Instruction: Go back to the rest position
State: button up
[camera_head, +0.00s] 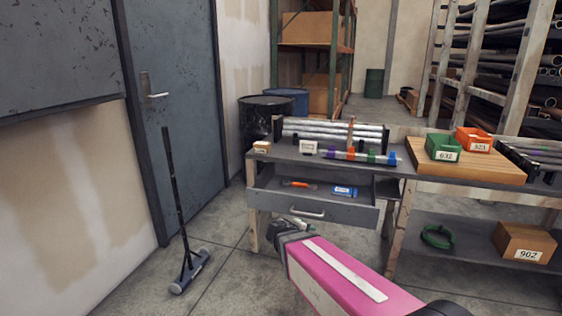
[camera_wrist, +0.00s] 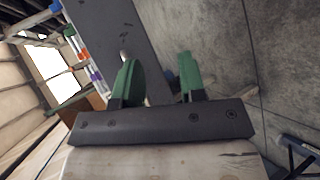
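My gripper (camera_head: 280,230) is at the end of my pink and white arm, in front of the workbench (camera_head: 400,150) and near the left end of its drawer in the head view. In the wrist view my gripper (camera_wrist: 157,70) has its two green fingers apart, with nothing between them. The drawer (camera_head: 325,208) is pulled out and its handle (camera_head: 308,212) is visible. Inside lie an orange-handled tool (camera_head: 299,184) and a blue box (camera_head: 344,191).
Pipes (camera_head: 335,131) and a pipe with coloured bands (camera_head: 360,157) lie on the bench. Green (camera_head: 443,147) and orange (camera_head: 474,139) bins stand at right. Floor between broom and bench is clear.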

jog(key=s+d+f+m+g+y, duration=0.5)
jog(key=s+d+m+g+y, duration=0.2)
jog(key=s+y, duration=0.3)
jog(key=shift+s+d+f+m+g, duration=0.15)
jog(key=shift+s+f+m+g, duration=0.1)
jog(key=shift+f+m+g, duration=0.05)
